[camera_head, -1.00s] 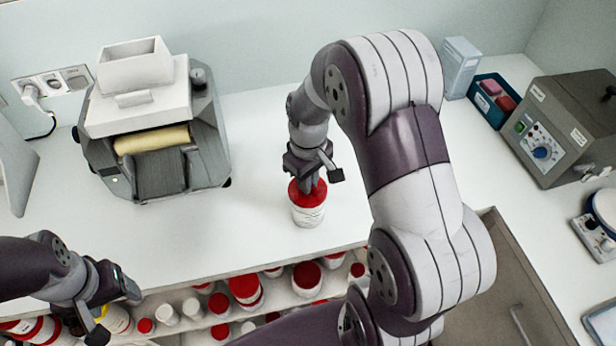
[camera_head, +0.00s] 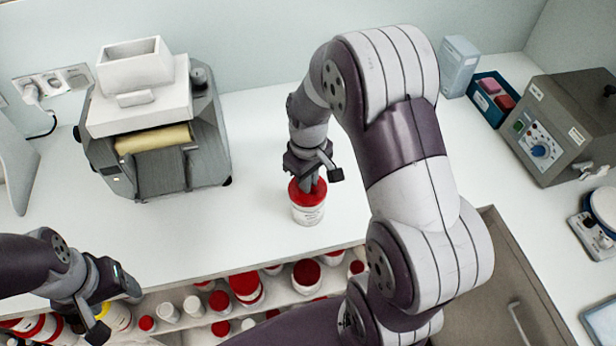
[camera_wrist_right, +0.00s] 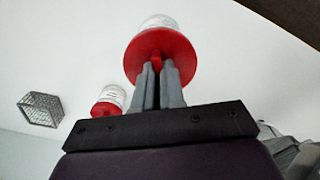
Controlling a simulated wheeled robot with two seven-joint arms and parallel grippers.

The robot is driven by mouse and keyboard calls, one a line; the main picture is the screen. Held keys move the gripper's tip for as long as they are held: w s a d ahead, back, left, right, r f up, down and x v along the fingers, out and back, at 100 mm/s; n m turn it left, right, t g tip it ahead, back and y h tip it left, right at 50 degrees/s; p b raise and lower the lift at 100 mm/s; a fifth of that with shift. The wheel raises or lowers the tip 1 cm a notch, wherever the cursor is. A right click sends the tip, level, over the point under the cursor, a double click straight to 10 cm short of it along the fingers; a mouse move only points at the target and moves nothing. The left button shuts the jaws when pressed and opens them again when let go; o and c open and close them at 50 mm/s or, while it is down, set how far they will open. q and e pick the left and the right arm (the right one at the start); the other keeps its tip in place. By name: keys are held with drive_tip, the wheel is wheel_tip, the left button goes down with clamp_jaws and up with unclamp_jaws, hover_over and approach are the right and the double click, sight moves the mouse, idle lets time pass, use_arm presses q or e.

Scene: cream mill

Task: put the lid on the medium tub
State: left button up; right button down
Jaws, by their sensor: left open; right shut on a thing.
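The medium tub (camera_head: 309,213) is white with a label and stands upright on the white counter. Its red lid (camera_head: 297,190) sits on top of the tub, and no gap shows between them. My right gripper (camera_head: 312,186) points down from above and is shut on the lid's middle. In the right wrist view the fingers (camera_wrist_right: 158,68) pinch a small red knob on the lid (camera_wrist_right: 178,46), with the white tub (camera_wrist_right: 160,21) behind it. My left gripper (camera_head: 118,308) is open and empty at the lower left, over the shelf.
A roller mill (camera_head: 155,130) stands at the back left. A shelf below the counter edge holds several red-lidded tubs (camera_head: 306,274). A blue bin (camera_head: 492,100) and a grey control box (camera_head: 560,130) stand at the right. The counter around the tub is clear.

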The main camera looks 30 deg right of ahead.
drive_tip(key=shift+f, duration=0.6)
idle(1.3)
drive_tip(key=c, duration=0.7)
unclamp_jaws()
drive_tip(key=shift+r, duration=0.1)
wheel_tip(320, 180, up, 4)
drive_tip(key=p, duration=0.4)
drive_tip(key=shift+r+p, duration=0.25)
drive_tip(key=shift+p, duration=0.05)
drive_tip(key=shift+f, duration=0.1)
